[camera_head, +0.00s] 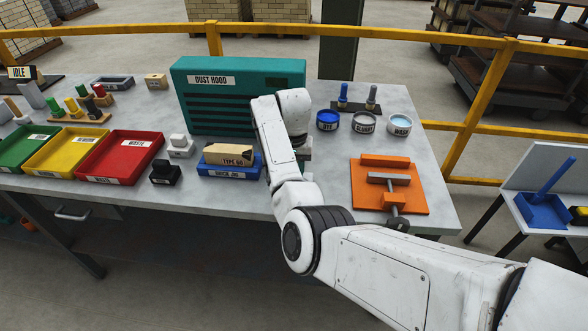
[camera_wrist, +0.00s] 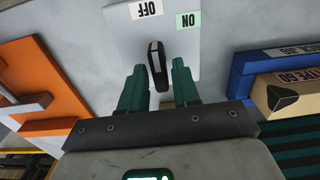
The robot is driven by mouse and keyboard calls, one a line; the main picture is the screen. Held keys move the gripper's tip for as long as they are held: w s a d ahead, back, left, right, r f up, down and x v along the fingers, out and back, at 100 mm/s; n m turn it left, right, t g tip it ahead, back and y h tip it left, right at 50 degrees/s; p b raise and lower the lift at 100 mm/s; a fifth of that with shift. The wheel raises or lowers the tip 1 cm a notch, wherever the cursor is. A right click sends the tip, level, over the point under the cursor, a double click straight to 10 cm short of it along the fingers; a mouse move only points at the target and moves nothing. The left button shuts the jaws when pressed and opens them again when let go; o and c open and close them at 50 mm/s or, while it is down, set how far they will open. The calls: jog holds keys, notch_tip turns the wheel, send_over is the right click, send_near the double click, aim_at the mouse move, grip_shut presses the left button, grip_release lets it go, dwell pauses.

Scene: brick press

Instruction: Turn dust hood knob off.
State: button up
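The dust hood (camera_head: 240,100) is a large teal box with dark slots at the back of the bench. In the wrist view a black knob (camera_wrist: 157,72) stands on a pale plate (camera_wrist: 120,35) with an OFF label (camera_wrist: 147,9) and a green ON label (camera_wrist: 188,20), both upside down. The knob's long axis runs roughly up the picture, its far end nearer OFF; its exact setting is unclear. My gripper (camera_wrist: 158,66) is open, its two green fingers on either side of the knob with visible gaps. In the head view my arm hides the knob and most of the gripper.
A blue brick jig (camera_head: 230,170) with a TYPE 60 brick (camera_head: 228,152) lies left of my arm. An orange press (camera_head: 361,200) lies right of it. Three round pots (camera_head: 364,122) stand behind. Red (camera_head: 122,158), yellow and green trays are at the left.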

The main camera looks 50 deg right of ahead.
jog(key=shift+o, duration=1)
notch_tip(320, 180, up, 11)
jog(key=b, duration=0.1)
jog(key=shift+f, duration=0.15)
